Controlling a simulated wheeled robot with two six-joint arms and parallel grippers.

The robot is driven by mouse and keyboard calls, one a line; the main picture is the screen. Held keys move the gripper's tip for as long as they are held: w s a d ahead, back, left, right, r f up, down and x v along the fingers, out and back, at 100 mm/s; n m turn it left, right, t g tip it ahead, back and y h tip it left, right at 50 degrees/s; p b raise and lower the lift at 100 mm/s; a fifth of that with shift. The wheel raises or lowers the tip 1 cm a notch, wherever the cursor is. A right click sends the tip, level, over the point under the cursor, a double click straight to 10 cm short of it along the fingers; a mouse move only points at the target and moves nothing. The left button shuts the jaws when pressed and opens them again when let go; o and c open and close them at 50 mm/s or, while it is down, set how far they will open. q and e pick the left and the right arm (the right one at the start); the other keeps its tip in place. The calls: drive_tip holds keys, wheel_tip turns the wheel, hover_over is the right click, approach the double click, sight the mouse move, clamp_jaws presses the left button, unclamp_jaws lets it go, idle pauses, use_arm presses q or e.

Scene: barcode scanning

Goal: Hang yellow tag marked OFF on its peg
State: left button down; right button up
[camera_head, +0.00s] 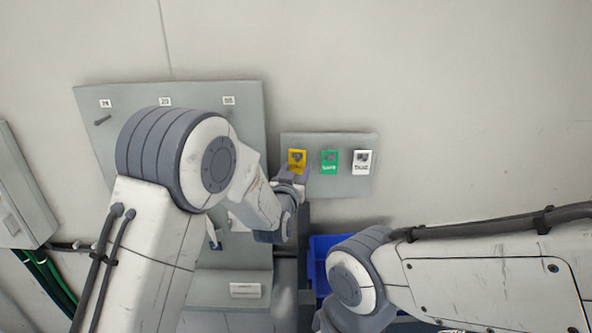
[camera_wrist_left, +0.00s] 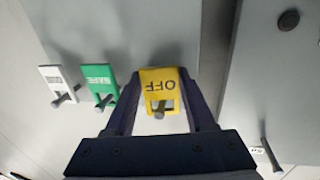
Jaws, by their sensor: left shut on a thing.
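The yellow tag marked OFF (camera_head: 297,157) is at the left of the small grey board (camera_head: 345,186), level with a green SAFE tag (camera_head: 330,160) and a white tag (camera_head: 362,160). In the left wrist view the yellow tag (camera_wrist_left: 160,82) appears upside down between the fingers of my left gripper (camera_wrist_left: 162,98), which is shut on it. A peg end (camera_wrist_left: 158,113) shows at the tag's opening; I cannot tell whether the peg passes through. The green tag (camera_wrist_left: 100,80) and white tag (camera_wrist_left: 54,76) hang on their own pegs. My right gripper is out of view.
A larger grey panel (camera_head: 250,105) with numbered labels and a peg (camera_head: 102,120) stands to the left, partly hidden by my left arm. A blue bin (camera_head: 320,246) is below the small board. Wall right of the board is clear.

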use_arm(q)
drive_tip(key=shift+f+b, duration=0.15)
drive_tip(key=shift+b, duration=0.3)
idle(0.5)
drive_tip(key=shift+c, duration=0.8)
unclamp_jaws()
drive_tip(key=shift+d+b+v, duration=0.2)
drive_tip(key=shift+b+v, duration=0.15)
drive_tip(key=shift+v, duration=0.5)
drive_tip(key=shift+d+b+v, duration=0.15)
drive_tip(key=shift+b+v, duration=0.2)
drive_tip(key=shift+v, duration=0.45)
drive_tip(key=shift+d+b+v, duration=0.2)
drive_tip(key=shift+b+v, duration=0.15)
drive_tip(key=shift+v, duration=0.5)
drive_tip(key=b, duration=0.1)
approach(301, 170)
drive_tip(key=shift+s+d, duration=0.25)
drive_tip(key=shift+d, duration=0.2)
